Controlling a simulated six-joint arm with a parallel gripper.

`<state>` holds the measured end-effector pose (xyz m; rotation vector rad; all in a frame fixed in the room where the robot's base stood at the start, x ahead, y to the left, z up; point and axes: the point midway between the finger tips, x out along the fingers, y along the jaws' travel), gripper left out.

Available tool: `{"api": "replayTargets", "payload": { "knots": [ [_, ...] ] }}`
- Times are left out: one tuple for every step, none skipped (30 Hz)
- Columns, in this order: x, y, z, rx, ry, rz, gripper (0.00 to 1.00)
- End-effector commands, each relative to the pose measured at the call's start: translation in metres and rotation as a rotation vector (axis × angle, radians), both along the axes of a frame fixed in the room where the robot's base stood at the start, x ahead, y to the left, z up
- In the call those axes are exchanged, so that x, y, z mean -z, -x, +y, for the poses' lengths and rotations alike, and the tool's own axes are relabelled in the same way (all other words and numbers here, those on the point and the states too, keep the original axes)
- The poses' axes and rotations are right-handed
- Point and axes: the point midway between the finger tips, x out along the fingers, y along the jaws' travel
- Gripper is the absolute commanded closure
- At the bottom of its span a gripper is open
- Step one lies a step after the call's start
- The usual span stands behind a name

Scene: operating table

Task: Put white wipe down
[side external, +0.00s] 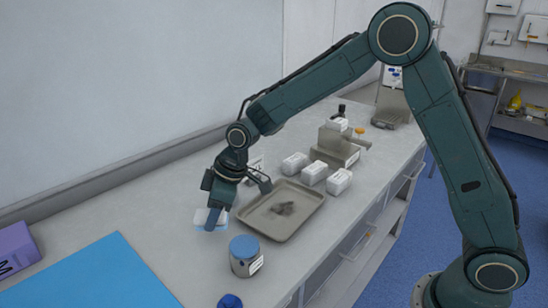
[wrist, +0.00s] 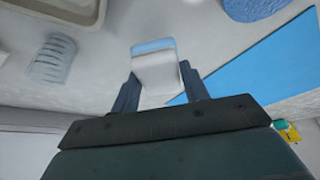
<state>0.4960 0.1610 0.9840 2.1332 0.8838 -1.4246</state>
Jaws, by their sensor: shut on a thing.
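My gripper (side external: 215,214) is shut on the white wipe (side external: 203,217), left of the metal tray and above the counter. In the wrist view, the white wipe (wrist: 157,76) hangs between the two fingers of my gripper (wrist: 157,82), with a pale blue band along its far edge. I cannot tell from these frames whether the wipe touches the counter (side external: 150,210).
A metal tray (side external: 262,231) with a dark item stands right of my gripper. A blue-lidded jar (side external: 244,262) is in front. A blue mat (side external: 95,278) and a purple box (side external: 14,248) lie at left. White packs (side external: 313,173) stand behind the tray.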

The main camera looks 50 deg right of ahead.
Motion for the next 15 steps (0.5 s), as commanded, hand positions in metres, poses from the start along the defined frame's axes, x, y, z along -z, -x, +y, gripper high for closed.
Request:
{"api": "replayTargets", "payload": {
  "knots": [
    [0.001, 0.000, 0.000, 0.000, 0.001, 0.001, 0.73],
    [0.003, 0.000, 0.000, 0.000, 0.000, 0.001, 0.73],
    [0.005, 0.000, 0.000, 0.000, 0.001, 0.002, 0.73],
    [0.008, 0.001, 0.000, -0.001, 0.001, 0.003, 0.73],
    [0.011, 0.001, 0.000, -0.001, 0.001, 0.003, 0.73],
    [0.015, 0.001, 0.000, 0.000, 0.001, 0.002, 0.73],
    [0.019, 0.001, 0.000, -0.001, 0.001, 0.003, 0.73],
    [0.022, 0.001, 0.000, -0.001, 0.001, 0.003, 0.73],
    [0.027, 0.000, 0.000, -0.001, 0.001, 0.003, 0.73],
    [0.031, 0.001, 0.000, -0.001, 0.001, 0.003, 0.73],
    [0.034, 0.001, 0.000, -0.001, 0.001, 0.003, 0.73],
    [0.037, 0.001, 0.000, -0.001, 0.000, 0.003, 0.73],
    [0.039, 0.001, 0.000, -0.001, 0.000, 0.003, 0.73],
    [0.041, 0.001, 0.000, -0.001, 0.000, 0.003, 0.73],
    [0.042, 0.001, 0.000, 0.000, 0.001, 0.002, 0.73]
  ]
}}
